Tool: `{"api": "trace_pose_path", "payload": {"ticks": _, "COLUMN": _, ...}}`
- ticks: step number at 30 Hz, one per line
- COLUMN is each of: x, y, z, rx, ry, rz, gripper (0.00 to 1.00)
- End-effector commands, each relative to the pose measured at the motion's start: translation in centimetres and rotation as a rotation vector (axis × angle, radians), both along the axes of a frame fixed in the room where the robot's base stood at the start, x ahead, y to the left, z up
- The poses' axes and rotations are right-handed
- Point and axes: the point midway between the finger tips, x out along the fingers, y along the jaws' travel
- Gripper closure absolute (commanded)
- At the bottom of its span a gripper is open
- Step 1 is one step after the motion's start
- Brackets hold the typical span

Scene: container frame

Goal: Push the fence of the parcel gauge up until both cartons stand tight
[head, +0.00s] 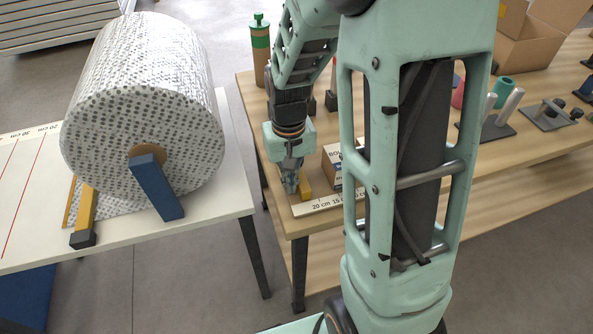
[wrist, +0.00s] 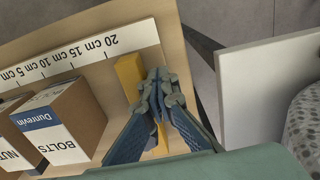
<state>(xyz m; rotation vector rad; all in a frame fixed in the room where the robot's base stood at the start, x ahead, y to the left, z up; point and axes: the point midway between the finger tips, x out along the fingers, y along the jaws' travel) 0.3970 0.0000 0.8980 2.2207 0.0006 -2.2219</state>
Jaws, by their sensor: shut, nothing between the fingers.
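The yellow fence (wrist: 129,75) of the parcel gauge lies across the board near the 20 cm end of the white scale (wrist: 108,48). It also shows in the head view (head: 305,188). A brown carton marked BOLTS (wrist: 72,118) stands inside the fence, with a clear gap between them. A second carton marked NUTS (wrist: 14,130) stands beyond it; whether the two cartons touch I cannot tell. My gripper (wrist: 160,82) is shut and empty, fingers down, at the fence's outer side, away from the cartons. It hides part of the fence, and I cannot tell whether it touches.
In the head view, a large patterned roll (head: 140,105) stands on a white table (head: 225,190) at left, across a gap from the wooden bench (head: 262,150). A green-topped bottle (head: 260,45) stands behind my arm. An open box (head: 540,35) and several fixtures stand at right.

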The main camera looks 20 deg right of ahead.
Motion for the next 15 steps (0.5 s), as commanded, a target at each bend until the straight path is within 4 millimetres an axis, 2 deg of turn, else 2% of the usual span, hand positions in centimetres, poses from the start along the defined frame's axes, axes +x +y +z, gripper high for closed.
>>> {"api": "trace_pose_path", "payload": {"ticks": 4, "x": -0.03, "y": -0.05, "z": -0.83, "rx": 0.0, "ry": 0.001, "rz": -0.001, "gripper": 1.0}}
{"api": "trace_pose_path", "payload": {"ticks": 15, "x": 0.0, "y": -0.17, "z": -0.77, "rx": -0.001, "ry": 0.0, "rz": -0.001, "gripper": 1.0}}
